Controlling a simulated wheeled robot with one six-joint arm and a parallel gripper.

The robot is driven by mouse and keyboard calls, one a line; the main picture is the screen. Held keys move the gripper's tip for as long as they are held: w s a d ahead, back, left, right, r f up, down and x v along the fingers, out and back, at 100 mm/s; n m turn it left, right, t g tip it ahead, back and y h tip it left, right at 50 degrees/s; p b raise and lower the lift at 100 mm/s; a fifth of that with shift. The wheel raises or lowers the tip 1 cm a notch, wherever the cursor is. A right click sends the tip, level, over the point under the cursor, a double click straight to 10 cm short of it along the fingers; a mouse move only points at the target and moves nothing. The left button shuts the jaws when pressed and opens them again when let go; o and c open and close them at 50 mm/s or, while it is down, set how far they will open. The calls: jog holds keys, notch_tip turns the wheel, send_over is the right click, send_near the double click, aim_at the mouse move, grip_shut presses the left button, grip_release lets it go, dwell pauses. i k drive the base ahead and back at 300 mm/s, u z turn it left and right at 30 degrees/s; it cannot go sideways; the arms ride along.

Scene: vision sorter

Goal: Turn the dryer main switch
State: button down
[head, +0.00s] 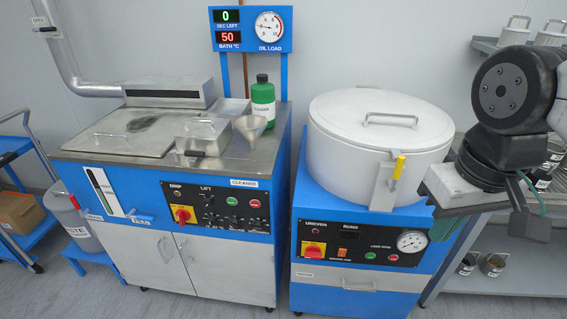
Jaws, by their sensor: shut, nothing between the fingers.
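The dryer (352,190) is a white lidded drum on a blue cabinet, right of centre. Its main switch (313,250) is a red rotary handle on a yellow plate, at the left of the black front panel (365,245). The handle looks roughly level; its exact angle is too small to read. My gripper (458,190) hangs at the right, in front of the dryer's right side. It is apart from the switch, well to its right and higher in the picture. It is shut and holds nothing.
The cleaner (95,188) stands left of the dryer, with a similar red-yellow switch (184,215). A yellow-tipped latch (398,168) sticks out from the drum. Shelves (500,284) with jars stand at the right. The floor before the cabinets looks clear.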

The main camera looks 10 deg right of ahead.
aim_at(312, 252)
jog(key=u, duration=2.2)
jog(key=i, duration=2.25)
jog(key=z, duration=2.85)
